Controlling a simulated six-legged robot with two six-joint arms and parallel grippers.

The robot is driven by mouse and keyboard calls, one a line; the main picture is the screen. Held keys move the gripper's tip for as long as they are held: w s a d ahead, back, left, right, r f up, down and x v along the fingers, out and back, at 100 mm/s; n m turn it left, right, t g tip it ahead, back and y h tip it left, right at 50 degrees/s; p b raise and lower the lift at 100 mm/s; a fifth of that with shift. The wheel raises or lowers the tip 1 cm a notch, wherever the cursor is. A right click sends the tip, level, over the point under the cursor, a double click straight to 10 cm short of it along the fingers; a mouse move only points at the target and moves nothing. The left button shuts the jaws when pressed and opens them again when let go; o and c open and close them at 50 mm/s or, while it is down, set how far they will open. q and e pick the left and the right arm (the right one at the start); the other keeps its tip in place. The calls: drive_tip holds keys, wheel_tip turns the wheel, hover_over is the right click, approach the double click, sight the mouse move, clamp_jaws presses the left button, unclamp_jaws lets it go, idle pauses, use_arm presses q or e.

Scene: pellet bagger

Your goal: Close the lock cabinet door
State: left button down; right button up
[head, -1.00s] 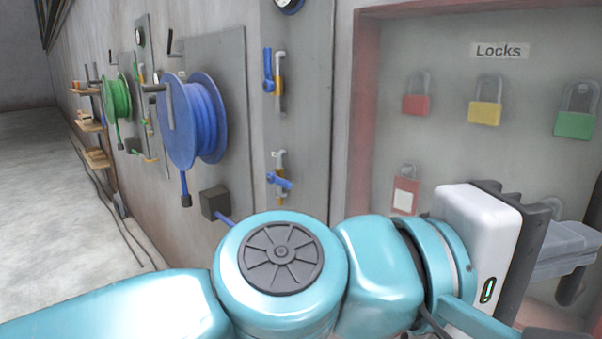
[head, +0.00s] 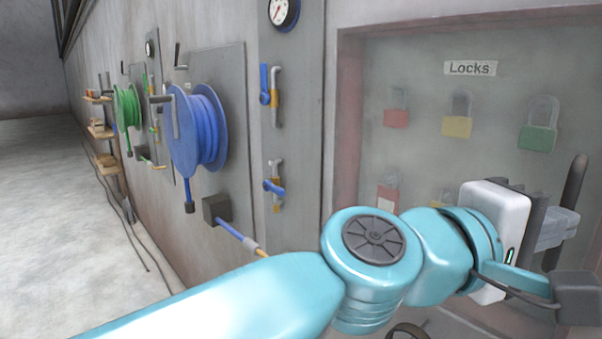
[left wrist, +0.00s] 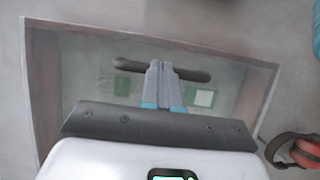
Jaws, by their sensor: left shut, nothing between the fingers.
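The lock cabinet (head: 349,130) has a reddish frame on the wall at the right. Its hazy clear door (head: 420,70) covers the padlocks behind it; I cannot tell whether a gap is left at its edge. The dark bar handle (head: 574,178) stands upright in the head view and lies across the left wrist view (left wrist: 132,66). My left gripper (head: 572,222) is shut and empty, its fingertips (left wrist: 164,66) in front of the handle's middle. I cannot tell whether they touch it. My right gripper is not in view.
A blue hose reel (head: 198,128), a green reel (head: 127,106) and a panel with blue-handled valves (head: 274,187) line the wall to the left. A red ring-shaped thing (left wrist: 306,150) is beside the cabinet in the left wrist view.

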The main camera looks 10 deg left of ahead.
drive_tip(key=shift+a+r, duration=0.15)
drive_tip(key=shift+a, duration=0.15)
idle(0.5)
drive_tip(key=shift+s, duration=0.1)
